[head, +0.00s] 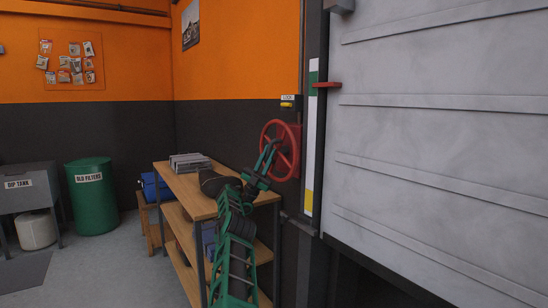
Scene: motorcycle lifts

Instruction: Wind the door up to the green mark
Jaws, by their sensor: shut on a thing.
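The large grey door (440,120) fills the right side, its lower edge raised above a dark gap. A red pointer (328,85) sticks out from its left edge. Beside it is an upright white strip (312,140) with a green mark (313,77) near the top and a yellow mark (309,203) at the bottom. The pointer looks level with the green mark. A red handwheel (293,150) is on the wall left of the strip. My gripper (272,148) is at the wheel's left side, shut on it; the exact grip is partly hidden by the fingers.
A small yellow and black lock (288,104) sits above the wheel under a label. A wooden shelf unit (178,178) stands close beside my arm, with a grey stack (190,162) on top. A green drum (92,195) and grey dip tank (30,187) stand left. Floor between is clear.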

